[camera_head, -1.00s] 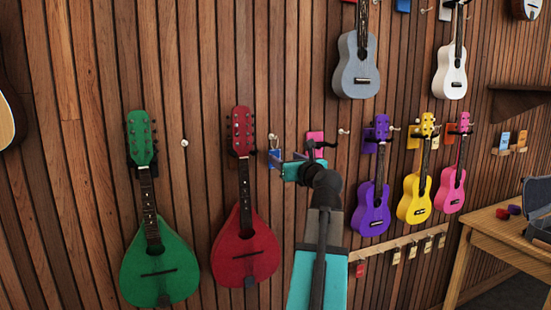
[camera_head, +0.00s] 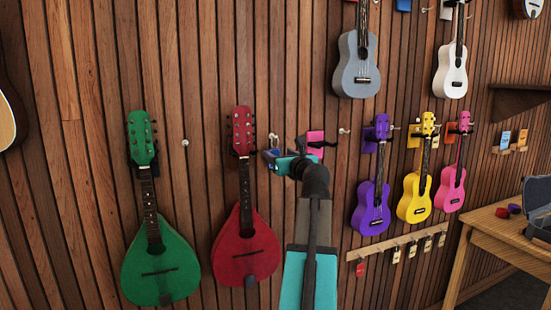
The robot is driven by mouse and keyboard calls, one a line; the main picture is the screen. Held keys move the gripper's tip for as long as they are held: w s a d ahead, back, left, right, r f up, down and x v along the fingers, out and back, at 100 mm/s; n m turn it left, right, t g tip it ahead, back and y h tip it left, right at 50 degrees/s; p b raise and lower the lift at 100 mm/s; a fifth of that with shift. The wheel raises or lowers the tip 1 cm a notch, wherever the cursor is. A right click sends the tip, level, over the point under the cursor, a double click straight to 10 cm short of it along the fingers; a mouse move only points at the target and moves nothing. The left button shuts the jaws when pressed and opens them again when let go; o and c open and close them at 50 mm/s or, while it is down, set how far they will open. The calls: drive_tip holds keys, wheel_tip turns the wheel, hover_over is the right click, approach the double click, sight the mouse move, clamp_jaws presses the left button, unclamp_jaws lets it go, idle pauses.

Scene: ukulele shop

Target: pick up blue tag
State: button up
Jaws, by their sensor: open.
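A small light-blue tag (camera_head: 505,140) stands on a little wooden ledge (camera_head: 510,151) on the wall at the far right, beside an orange tag (camera_head: 522,138). My gripper (camera_head: 298,156) is in the middle of the view, in front of the wall and well to the left of the ledge. It is open, and I see nothing held in it. My own arm hides part of it, so its fingers are hard to make out.
A blue wall hanger (camera_head: 271,155) and a pink hanger (camera_head: 315,143) are close around my gripper in the picture. A red mandolin (camera_head: 245,248) hangs to its left, a purple ukulele (camera_head: 371,208) to its right. A wooden table (camera_head: 485,228) stands at right.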

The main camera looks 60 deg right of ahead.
sight(275, 152)
drive_tip(key=shift+p+x, duration=0.45)
drive_tip(key=shift+x, duration=1.9)
drive_tip(key=shift+f, duration=0.15)
drive_tip(key=shift+c, duration=0.2)
drive_tip(key=c, duration=1.1)
